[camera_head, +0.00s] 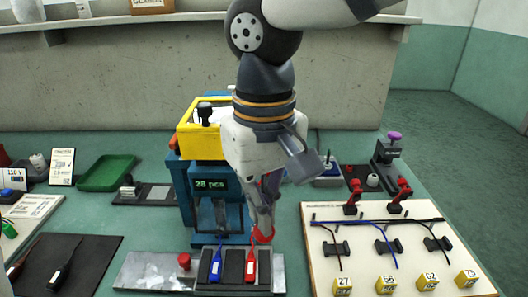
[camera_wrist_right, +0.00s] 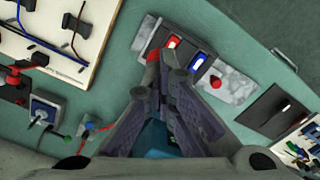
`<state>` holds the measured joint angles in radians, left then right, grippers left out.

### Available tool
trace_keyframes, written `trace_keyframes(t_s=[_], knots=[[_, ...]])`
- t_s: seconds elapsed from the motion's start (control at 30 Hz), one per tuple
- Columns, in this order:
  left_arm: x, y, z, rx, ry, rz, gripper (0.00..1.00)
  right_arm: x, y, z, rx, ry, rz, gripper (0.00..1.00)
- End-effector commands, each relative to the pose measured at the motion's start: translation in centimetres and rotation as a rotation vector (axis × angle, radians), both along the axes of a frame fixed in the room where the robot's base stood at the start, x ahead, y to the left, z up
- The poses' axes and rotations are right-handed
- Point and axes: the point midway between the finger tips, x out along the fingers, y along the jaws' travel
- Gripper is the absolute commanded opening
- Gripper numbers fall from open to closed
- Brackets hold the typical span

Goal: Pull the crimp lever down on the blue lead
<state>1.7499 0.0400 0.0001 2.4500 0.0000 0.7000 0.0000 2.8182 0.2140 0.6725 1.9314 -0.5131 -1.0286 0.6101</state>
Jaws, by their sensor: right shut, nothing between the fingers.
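The teal crimp press (camera_head: 181,175) with a yellow top stands at the middle of the bench; its display reads 28 pcs. The blue lead (camera_head: 215,265) lies in the left slot of the dark block in front of it, the red lead (camera_head: 250,266) to its right. Both show in the wrist view, the blue one (camera_wrist_right: 197,62) beside the red one (camera_wrist_right: 171,42). My right gripper (camera_head: 262,225) is shut and empty, pointing down. A red knob (camera_head: 263,236), perhaps the lever's end, is at its fingertips; I cannot tell whether they touch. My arm hides most of the lever. My left gripper is out of view.
A cream board (camera_head: 320,262) with cables, clips and yellow numbered blocks lies at right. A red button (camera_head: 184,260) sits on the metal plate left of the blue lead. A green tray (camera_head: 107,173) and a dark mat (camera_head: 95,262) are at left.

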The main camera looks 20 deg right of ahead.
Motion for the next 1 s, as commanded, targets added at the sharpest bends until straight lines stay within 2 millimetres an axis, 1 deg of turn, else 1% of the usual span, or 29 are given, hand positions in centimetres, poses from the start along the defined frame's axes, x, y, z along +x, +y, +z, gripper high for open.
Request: trace_keyframes(t_s=[0.1,1.0], knots=[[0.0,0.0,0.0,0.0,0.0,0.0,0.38,0.3,0.0,1.5,0.001,-0.004,-0.001,0.0],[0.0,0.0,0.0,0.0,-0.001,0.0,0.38,1.9,-0.5,11.8,0.001,-0.004,0.0,0.0]])
